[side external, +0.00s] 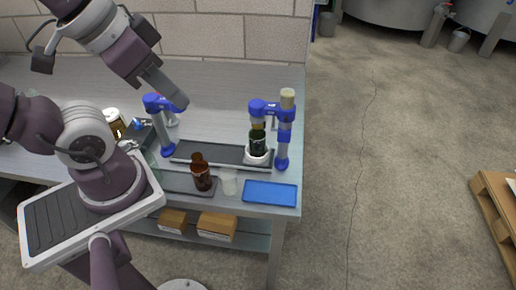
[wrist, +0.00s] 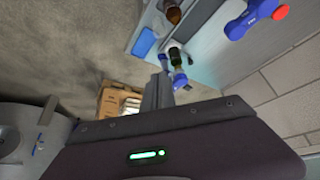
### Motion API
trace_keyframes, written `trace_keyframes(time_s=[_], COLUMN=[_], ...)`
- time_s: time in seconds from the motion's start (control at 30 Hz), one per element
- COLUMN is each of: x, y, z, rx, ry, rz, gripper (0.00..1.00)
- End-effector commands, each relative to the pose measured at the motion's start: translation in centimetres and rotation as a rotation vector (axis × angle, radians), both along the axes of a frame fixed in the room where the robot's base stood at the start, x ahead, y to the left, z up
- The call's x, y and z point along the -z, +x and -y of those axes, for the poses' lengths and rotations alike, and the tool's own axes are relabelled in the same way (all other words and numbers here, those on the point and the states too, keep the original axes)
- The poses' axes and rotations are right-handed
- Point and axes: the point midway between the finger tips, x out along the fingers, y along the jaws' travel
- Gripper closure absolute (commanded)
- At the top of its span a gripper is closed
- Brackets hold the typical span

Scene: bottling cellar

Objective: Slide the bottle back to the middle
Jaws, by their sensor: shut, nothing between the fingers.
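A dark green bottle (side external: 258,143) stands upright in a white holder (side external: 257,158) at the right end of a dark track (side external: 207,154), between a blue post and its bracket. The green bottle also shows in the wrist view (wrist: 177,58). My gripper (side external: 183,103) is shut and empty. In the side view it is above and left of the green bottle, behind the left part of the track, clearly apart from it. In the wrist view the gripper (wrist: 158,82) points up the picture. The green bottle's top is partly hidden by the blue bracket.
A blue post (side external: 283,138) stands at the track's right end, another (side external: 160,130) at its left. In front are a brown bottle (side external: 202,178), a white cup (side external: 229,182) and a blue tray (side external: 270,194) near the table's edge. The track left of the green bottle is clear.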

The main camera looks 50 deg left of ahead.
Motion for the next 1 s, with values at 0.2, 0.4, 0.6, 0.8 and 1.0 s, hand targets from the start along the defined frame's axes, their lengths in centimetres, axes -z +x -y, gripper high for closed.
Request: trace_keyframes(time_s=[0.2,0.4,0.6,0.8,1.0], x=[0.0,0.0,-4.0,-8.4,-10.1], y=[0.0,0.0,0.2,5.5,12.8], z=[0.0,0.0,0.0,-1.2,-3.7], rx=[0.000,0.000,0.000,-0.010,-0.013], ry=[0.000,0.000,0.000,0.010,0.017], rz=[0.000,0.000,0.008,-0.107,-0.233], gripper=[1.00,0.96,0.57,0.57,0.57])
